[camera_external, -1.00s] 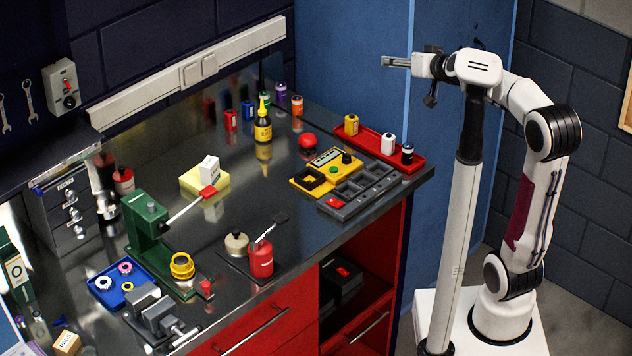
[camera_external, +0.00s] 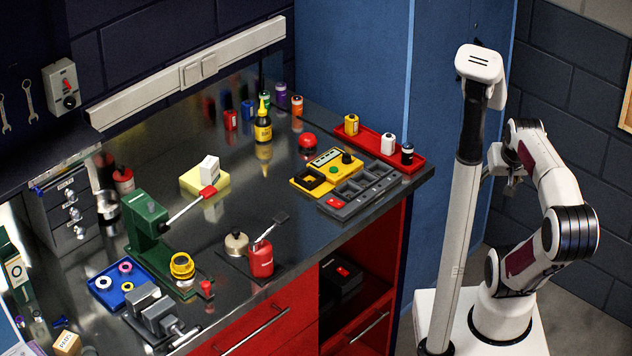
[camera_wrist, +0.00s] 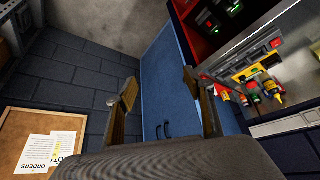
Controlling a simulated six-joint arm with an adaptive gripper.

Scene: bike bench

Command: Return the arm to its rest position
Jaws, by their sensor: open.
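My arm is folded back beside the white column, away from the bench. My gripper (camera_wrist: 162,86) is open in the wrist view, with two separate fingers and nothing between them. Behind the fingers are a blue cabinet (camera_wrist: 163,60) and a dark brick wall. In the external view the wrist end of my arm is close behind the column and partly hidden by it, so the fingers cannot be made out there.
The white column (camera_external: 462,230) stands just left of my arm. The bench (camera_external: 290,210) carries a red tray (camera_external: 372,143), a yellow device (camera_external: 313,181), a green press (camera_external: 146,222) and several bottles. A cork board (camera_wrist: 20,128) is on the wall.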

